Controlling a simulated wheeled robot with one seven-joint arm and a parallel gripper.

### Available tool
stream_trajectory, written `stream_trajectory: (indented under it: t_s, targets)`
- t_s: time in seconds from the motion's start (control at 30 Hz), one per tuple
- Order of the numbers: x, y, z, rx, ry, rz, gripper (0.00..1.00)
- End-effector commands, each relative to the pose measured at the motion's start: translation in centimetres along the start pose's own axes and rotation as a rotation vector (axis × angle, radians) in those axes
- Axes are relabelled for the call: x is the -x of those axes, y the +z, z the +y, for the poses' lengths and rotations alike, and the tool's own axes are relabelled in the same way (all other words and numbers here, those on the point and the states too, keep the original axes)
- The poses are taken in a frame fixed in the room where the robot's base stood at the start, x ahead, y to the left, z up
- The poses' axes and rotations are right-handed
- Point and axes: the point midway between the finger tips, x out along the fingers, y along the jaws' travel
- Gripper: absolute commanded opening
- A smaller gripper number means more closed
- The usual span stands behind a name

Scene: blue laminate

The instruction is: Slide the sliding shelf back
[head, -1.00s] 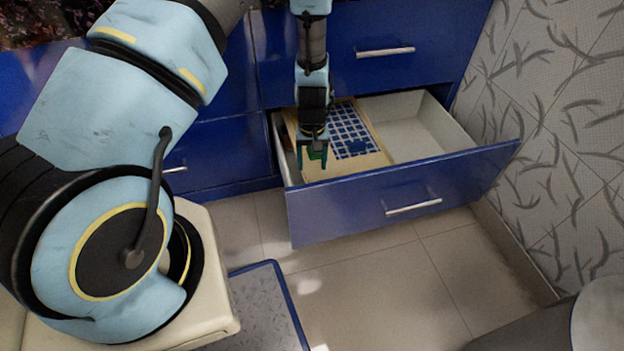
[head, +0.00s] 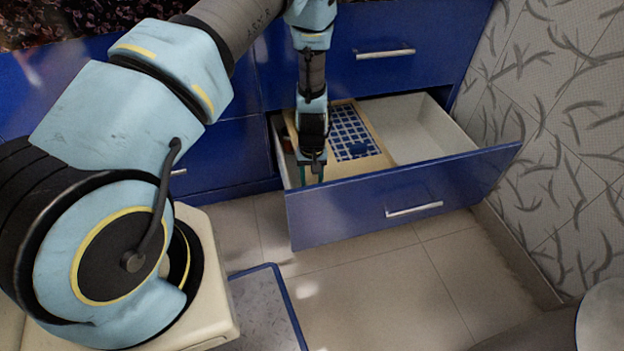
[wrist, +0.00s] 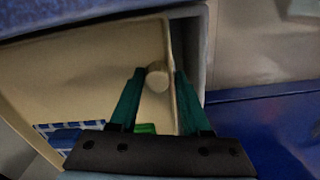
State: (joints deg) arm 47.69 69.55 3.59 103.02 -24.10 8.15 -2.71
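The sliding shelf (head: 372,164) is a beige board with a blue grid panel, lying in the left part of the open blue drawer (head: 400,200). It also shows in the wrist view (wrist: 95,75), with a round beige knob (wrist: 157,78) near its edge. My gripper (head: 311,180) points down into the drawer's front left corner. In the wrist view my gripper (wrist: 159,72) has its green fingers apart, one on each side of the knob, with gaps visible. I cannot tell the fingertips' depth. The head view hides the knob behind my gripper.
The drawer's right part (head: 415,130) is empty. A shut drawer with a bar handle (head: 385,53) is above. A patterned wall (head: 560,130) stands at the right. A blue-edged grey mat (head: 262,305) lies on the tiled floor in front.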

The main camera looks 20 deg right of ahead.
Motion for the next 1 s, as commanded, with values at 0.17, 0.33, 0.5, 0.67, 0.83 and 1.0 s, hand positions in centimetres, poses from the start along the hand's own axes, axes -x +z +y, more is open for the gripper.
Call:
stream_trajectory:
  t_s: [0.17,0.33,0.5,0.67,0.83,1.0]
  targets:
    - [0.01,0.04,0.07,-0.001,0.001,-0.001,0.24]
    - [0.02,0.05,0.07,-0.001,0.001,-0.001,0.05]
    - [0.02,0.07,0.07,-0.001,0.001,-0.002,0.0]
    - [0.02,0.08,0.08,-0.001,0.001,-0.002,0.0]
    - [0.03,0.09,0.08,-0.001,0.001,-0.002,0.0]
    - [0.03,0.1,0.08,-0.001,0.001,-0.002,0.0]
